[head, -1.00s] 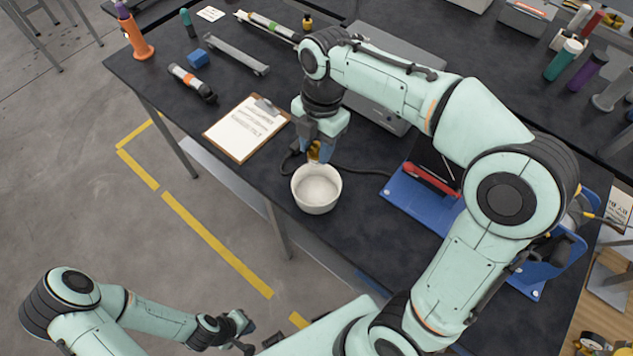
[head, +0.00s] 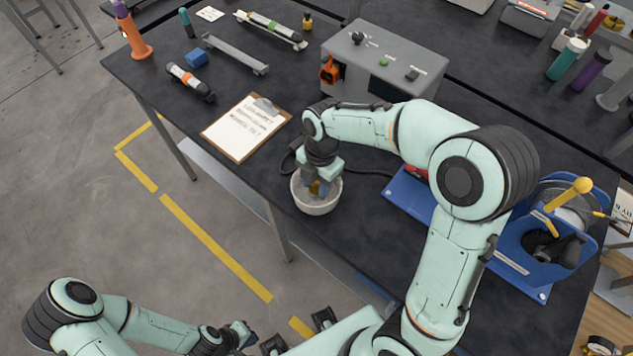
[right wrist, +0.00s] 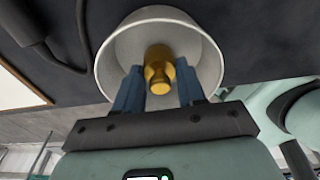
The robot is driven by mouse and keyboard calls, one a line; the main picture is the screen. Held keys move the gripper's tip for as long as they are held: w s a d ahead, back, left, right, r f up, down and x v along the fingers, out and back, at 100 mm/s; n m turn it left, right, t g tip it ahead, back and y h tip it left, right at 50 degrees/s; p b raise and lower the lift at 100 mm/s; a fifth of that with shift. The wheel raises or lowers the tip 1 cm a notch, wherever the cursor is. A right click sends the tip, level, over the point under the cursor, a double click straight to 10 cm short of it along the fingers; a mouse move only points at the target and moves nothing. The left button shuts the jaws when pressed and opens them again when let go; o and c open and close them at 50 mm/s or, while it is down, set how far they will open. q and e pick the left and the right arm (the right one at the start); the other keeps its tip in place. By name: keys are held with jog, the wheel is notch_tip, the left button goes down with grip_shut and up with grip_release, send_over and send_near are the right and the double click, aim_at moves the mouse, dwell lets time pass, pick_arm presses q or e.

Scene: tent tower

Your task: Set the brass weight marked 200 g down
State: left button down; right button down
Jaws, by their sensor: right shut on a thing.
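The brass weight (right wrist: 160,68) is between the fingers of my right gripper (right wrist: 160,88), which is shut on it. In the head view the weight (head: 315,187) shows as a small gold patch inside the white bowl (head: 318,208). The right gripper (head: 318,184) points down into this bowl, with its fingertips below the rim. The bowl (right wrist: 212,62) surrounds the weight in the right wrist view. I cannot tell whether the weight touches the bowl's bottom, and its marking is not legible. My left gripper (head: 243,335) is low at the bottom of the head view, away from the table; its fingers are unclear.
A clipboard (head: 243,128) lies left of the bowl. A grey box (head: 375,65) with knobs stands behind it, and a black cable runs beside the bowl. A blue stand (head: 525,245) is to the right.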

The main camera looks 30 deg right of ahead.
jog(key=shift+f, duration=0.15)
jog(key=c, duration=0.7)
grip_release()
pick_arm(q)
jog(key=shift+s+f, duration=0.1)
pick_arm(e)
jog(key=shift+o, duration=0.2)
jog(key=shift+r, duration=0.35)
pick_arm(q)
jog(key=shift+w+r+p, duration=0.8)
jog(key=shift+w+r, duration=0.05)
jog(key=shift+r, duration=0.3)
pick_arm(e)
notch_tip(320, 180, up, 12)
jog(key=d, duration=0.1)
jog(key=shift+w+d+f, duration=0.15)
jog(key=shift+w, duration=0.15)
pick_arm(q)
jog(key=shift+s, duration=0.1)
pick_arm(e)
jog(key=shift+f, duration=0.1)
